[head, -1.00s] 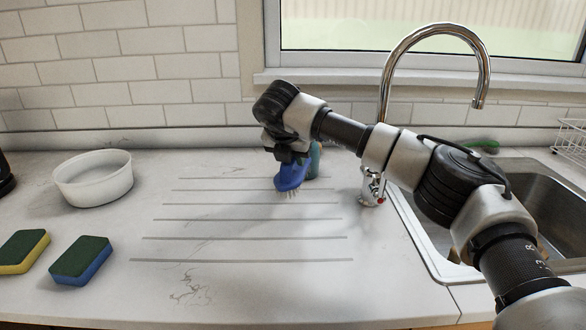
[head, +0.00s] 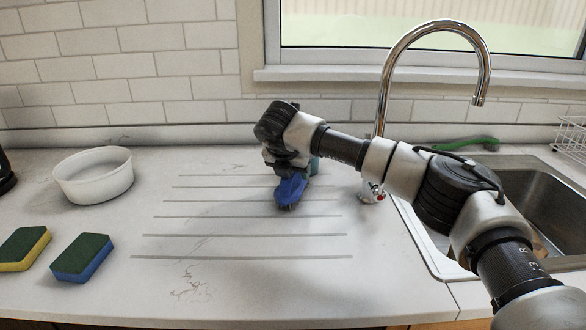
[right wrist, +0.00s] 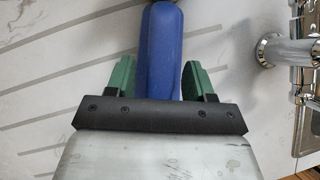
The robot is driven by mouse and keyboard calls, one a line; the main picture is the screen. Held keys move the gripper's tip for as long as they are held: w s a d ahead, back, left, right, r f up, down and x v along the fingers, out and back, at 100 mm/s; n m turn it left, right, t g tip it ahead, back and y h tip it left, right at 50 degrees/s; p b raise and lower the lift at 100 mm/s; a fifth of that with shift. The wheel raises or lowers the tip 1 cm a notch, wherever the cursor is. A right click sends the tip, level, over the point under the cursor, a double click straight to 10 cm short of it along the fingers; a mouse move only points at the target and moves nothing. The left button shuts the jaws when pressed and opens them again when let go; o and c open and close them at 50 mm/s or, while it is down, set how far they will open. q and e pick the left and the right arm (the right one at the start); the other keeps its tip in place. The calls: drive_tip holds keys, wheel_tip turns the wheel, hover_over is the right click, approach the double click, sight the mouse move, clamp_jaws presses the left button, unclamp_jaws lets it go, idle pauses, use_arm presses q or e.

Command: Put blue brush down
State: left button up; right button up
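The blue brush (head: 291,188) is at my right gripper (head: 285,170), over the grooved drainboard (head: 190,237). Its dark bristle end points down and toward the front, at or very near the counter surface; I cannot tell whether it touches. My left gripper is not in view.
A white bowl (head: 93,178) and two sponges (head: 82,258) (head: 22,248) are on the left. The tap (head: 384,120) and sink (head: 545,200) are on the right, with a green brush (head: 465,144) behind the sink. The drainboard's front and left are clear.

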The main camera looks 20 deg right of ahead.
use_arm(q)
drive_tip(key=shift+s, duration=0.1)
use_arm(e)
drive_tip(key=shift+s+a+r, duration=0.1)
drive_tip(key=shift+r, duration=0.25)
use_arm(q)
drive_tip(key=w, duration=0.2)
drive_tip(key=b, duration=0.1)
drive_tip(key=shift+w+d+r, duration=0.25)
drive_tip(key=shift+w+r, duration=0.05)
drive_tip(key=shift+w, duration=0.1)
use_arm(e)
drive_tip(key=v, duration=1.1)
drive_tip(key=shift+s+a+r, duration=0.1)
drive_tip(key=shift+r, duration=0.05)
